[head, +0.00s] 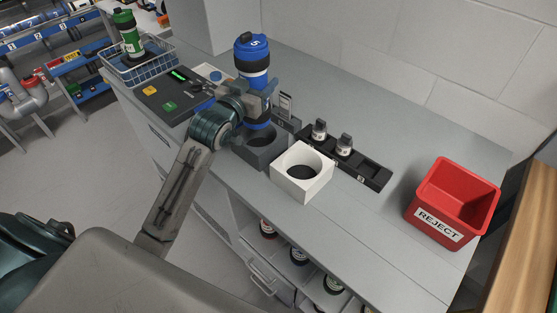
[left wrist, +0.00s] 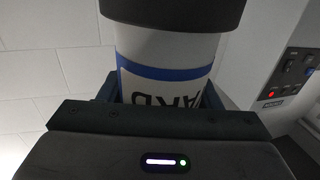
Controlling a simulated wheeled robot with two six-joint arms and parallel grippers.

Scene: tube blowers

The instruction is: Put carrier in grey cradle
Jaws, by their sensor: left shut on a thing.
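The carrier (head: 252,55) is a blue-capped cylinder marked 5 with dark bands. My left gripper (head: 258,100) is shut around it and holds it upright over the grey cradle. The carrier's white body with a blue stripe and dark lettering fills the middle of the left wrist view (left wrist: 165,60). The grey cradle (head: 268,158) is a dark block with a round opening, partly hidden by my gripper and the carrier. I cannot tell whether the carrier's lower end is inside the opening. My right gripper is not in view.
A white cradle (head: 316,187) with an empty round hole stands just right of the grey one. Behind it a black rack (head: 372,178) holds two small bottles. A red REJECT bin (head: 436,222) stands at right. A control panel (head: 172,98) and wire basket (head: 165,57) are at left.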

